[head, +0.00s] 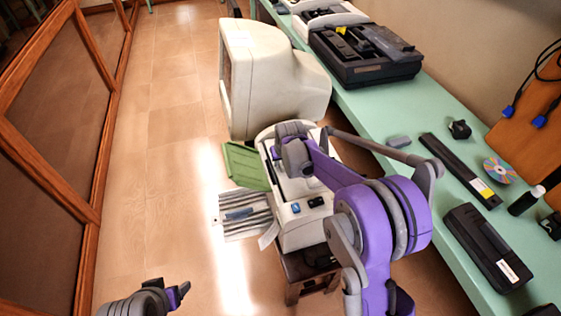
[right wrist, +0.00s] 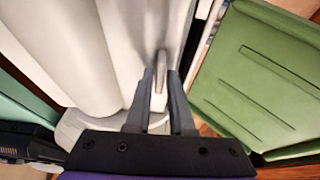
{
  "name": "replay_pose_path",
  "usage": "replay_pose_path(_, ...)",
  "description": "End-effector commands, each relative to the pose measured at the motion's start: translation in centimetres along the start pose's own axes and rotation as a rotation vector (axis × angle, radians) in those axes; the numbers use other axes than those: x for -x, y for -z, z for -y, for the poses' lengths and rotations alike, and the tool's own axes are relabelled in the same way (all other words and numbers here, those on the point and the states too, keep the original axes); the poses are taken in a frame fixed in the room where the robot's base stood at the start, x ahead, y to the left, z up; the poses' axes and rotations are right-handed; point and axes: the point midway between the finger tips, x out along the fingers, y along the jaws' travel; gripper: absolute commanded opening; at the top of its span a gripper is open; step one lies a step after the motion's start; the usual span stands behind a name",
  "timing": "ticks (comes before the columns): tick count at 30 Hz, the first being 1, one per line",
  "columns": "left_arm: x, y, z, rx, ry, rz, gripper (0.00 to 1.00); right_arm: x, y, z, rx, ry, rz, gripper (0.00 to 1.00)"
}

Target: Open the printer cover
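The printer (head: 297,222) is an off-white machine on a low brown stand, with a green panel (head: 243,166) at its left side. My right arm crosses over it and hides part of its top. My right gripper (head: 272,168) is at the printer's upper left, by the green panel. In the right wrist view, its two dark fingers (right wrist: 162,88) stand apart with a small pale upright tab (right wrist: 160,80) between them, against a white rounded surface (right wrist: 75,45). The green panel (right wrist: 258,75) is to their right. My left gripper (head: 179,294) is low at the left, empty, its fingers apart.
A bulky beige monitor (head: 285,90) stands just behind the printer. A long green table (head: 385,125) on the right carries dark devices (head: 365,55) and a disc (head: 499,170). A wood-framed partition (head: 75,160) runs along the left. The tiled floor (head: 165,130) between is clear.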

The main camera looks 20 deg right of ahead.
Motion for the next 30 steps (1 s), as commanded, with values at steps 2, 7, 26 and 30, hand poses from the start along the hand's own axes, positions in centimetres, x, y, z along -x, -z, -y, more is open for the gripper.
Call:
replay_pose_path(2,0.00,0.00,0.00,0.000,0.000,0.000,0.70,0.01,0.00,0.00,0.000,0.000,0.000,0.05)
replay_pose_path(7,0.00,0.00,0.00,0.000,0.000,0.000,0.70,0.02,0.00,0.00,0.000,0.000,0.000,0.00)
replay_pose_path(26,0.00,0.00,0.00,0.000,0.000,0.000,0.70,0.03,0.01,-0.01,0.000,0.000,0.000,0.00)
replay_pose_path(30,0.00,0.00,0.00,0.000,0.000,0.000,0.70,0.03,0.01,-0.01,0.000,0.000,0.000,0.00)
